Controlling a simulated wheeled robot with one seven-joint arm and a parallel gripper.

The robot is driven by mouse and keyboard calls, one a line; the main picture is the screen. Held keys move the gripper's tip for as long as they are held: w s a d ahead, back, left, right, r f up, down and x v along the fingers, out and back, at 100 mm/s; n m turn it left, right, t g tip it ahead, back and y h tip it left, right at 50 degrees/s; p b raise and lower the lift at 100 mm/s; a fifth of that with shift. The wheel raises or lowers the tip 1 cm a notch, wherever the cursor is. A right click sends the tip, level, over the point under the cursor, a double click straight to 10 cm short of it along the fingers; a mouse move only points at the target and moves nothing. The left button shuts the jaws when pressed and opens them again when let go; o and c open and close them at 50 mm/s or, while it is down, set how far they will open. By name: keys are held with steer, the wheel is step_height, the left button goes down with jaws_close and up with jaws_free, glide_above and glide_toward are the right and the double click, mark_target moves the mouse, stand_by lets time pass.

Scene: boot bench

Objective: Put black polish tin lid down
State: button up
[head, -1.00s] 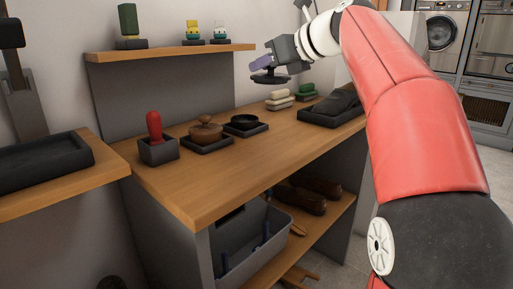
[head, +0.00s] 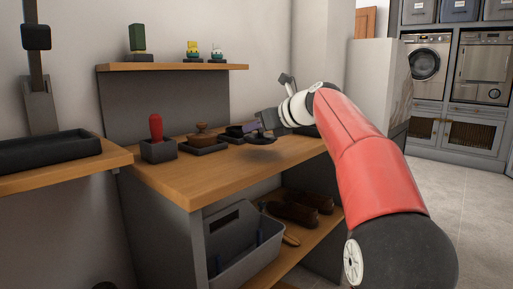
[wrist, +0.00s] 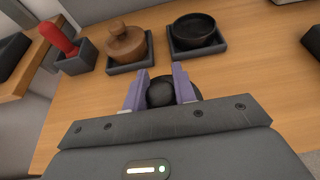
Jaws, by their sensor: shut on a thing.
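My gripper (head: 258,128) is shut on the black polish tin lid (head: 261,139). In the wrist view the purple fingers of my gripper (wrist: 160,92) close on the lid's round black knob (wrist: 161,94), which hides part of the lid. The lid looks roughly level and hangs a little above the wooden bench top (head: 190,180), with a shadow beneath it. The open black tin (wrist: 198,33) sits in a dark square tray (wrist: 178,50), just beyond my fingers.
A brown lidded tin (wrist: 126,43) stands in its own tray beside the black one. A red-handled tool (head: 156,128) stands in a grey holder (head: 158,151) further left. Bare bench top lies in front of the trays. A shelf (head: 172,67) with small items is above.

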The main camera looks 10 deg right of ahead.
mark_target(264, 136)
step_height(264, 136, down, 4)
steer(key=b, duration=0.4)
steer(key=shift+r, duration=0.25)
steer(key=o, duration=1)
steer(key=shift+o, duration=0.2)
steer(key=p+v, duration=0.1)
steer(key=v, duration=1.1)
steer(key=shift+p, duration=0.3)
